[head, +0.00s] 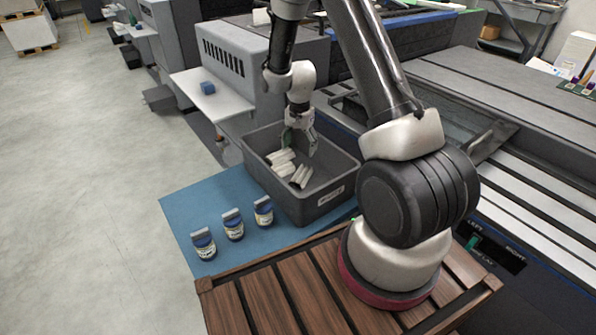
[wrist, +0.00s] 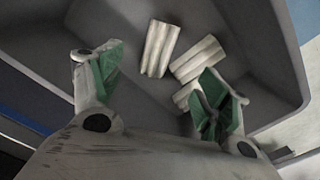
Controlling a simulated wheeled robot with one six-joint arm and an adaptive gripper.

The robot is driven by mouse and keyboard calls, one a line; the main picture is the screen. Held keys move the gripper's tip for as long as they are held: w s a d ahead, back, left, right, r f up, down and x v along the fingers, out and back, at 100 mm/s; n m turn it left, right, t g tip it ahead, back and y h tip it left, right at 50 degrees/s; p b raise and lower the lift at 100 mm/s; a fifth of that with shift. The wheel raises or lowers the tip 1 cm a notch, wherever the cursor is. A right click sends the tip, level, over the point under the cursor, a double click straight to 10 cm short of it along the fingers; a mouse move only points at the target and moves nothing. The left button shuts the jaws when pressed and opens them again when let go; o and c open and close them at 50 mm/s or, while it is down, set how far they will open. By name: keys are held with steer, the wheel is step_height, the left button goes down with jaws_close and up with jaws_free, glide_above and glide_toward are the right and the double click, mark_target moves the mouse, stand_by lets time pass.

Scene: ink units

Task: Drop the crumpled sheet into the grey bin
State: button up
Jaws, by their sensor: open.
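The grey bin (head: 330,200) stands on a blue mat. Several pale crumpled sheets lie inside it, one nearest the front (head: 301,177) and others behind it; I cannot tell which one the task means. My gripper (head: 300,141) is over the bin, pointing down into it. In the wrist view my gripper (wrist: 165,95) has its green-padded fingers wide apart with nothing between them. The sheets (wrist: 159,48) lie on the bin floor (wrist: 110,20) beyond the fingertips, one partly hidden behind the right finger.
A small blue block (head: 208,88) sits on a white shelf (head: 215,103). Grey machines stand behind and right. Floor is free at left.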

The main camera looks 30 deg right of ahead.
step_height(320, 180, up, 12)
steer(key=shift+f, duration=0.2)
stand_by(0.4)
steer(key=s+r+n+t, duration=0.2)
steer(key=s+r+n, duration=0.3)
steer(key=s+r, duration=0.6)
steer(key=s+r+n+t, duration=0.2)
steer(key=s+r+n, duration=0.3)
steer(key=s+r, duration=0.6)
steer(key=s, duration=0.8)
steer(key=shift+s+r, duration=0.3)
steer(key=shift+r, duration=0.05)
steer(key=shift+d, duration=0.1)
